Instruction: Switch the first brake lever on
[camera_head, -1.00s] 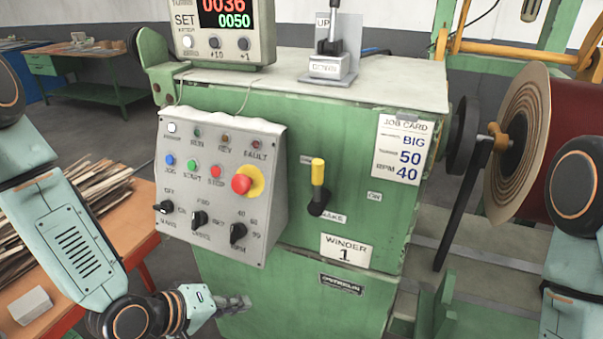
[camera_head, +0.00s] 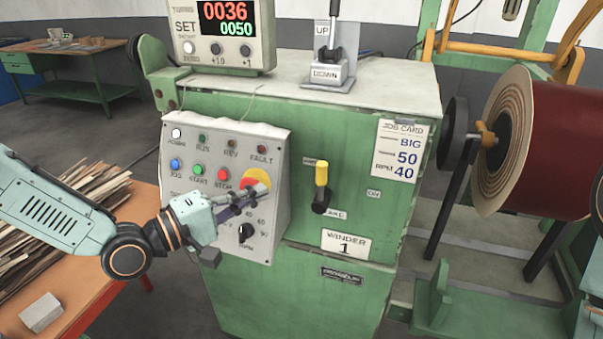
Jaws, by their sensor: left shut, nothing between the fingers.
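The brake lever (camera_head: 321,174) has a yellow handle on a black pivot and stands upright on the green front of the machine marked WINDER 1 (camera_head: 345,244). An ON label (camera_head: 373,193) is to the right of the lever. Another label by the pivot is partly hidden. My left gripper (camera_head: 262,189) is shut and empty. It is in front of the control panel, left of the lever and apart from it, and covers part of the red stop button and the knobs. My right gripper is not in view.
The sloped control panel (camera_head: 185,228) juts out left of the lever. A counter display (camera_head: 225,14) and an UP/DOWN lever (camera_head: 331,55) stand on top. A coil (camera_head: 545,140) is at the right. A table with wooden strips (camera_head: 95,300) is at the lower left.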

